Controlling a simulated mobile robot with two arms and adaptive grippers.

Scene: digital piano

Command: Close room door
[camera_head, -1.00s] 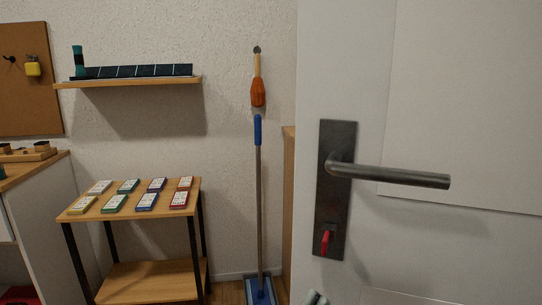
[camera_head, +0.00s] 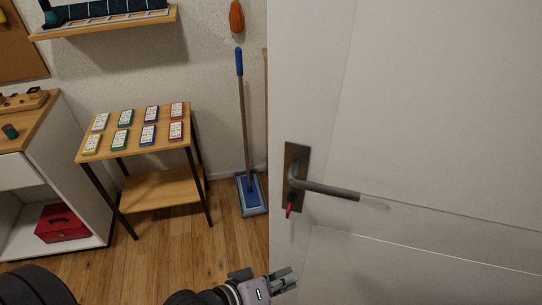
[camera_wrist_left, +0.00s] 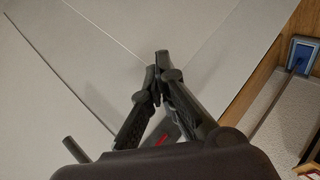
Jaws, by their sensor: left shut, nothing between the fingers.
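The white room door (camera_head: 420,110) fills the right side of the head view, with its free edge toward the middle. Its dark handle (camera_head: 325,190) is a lever on a metal plate, with a red key or turn piece (camera_head: 290,206) below it. My left gripper (camera_head: 290,278) is at the bottom of the head view, below the handle and near the door's edge. It is shut and empty. In the left wrist view its fingertips (camera_wrist_left: 162,58) meet in front of the white door panel (camera_wrist_left: 100,40); whether they touch it I cannot tell. My right gripper is not in view.
A small wooden table (camera_head: 140,134) with several coloured card boxes stands against the wall. A blue flat mop (camera_head: 250,192) leans beside the door's edge. A white cabinet (camera_head: 80,180) holds a red box (camera_head: 62,224). Wooden floor (camera_head: 190,240) lies clear between.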

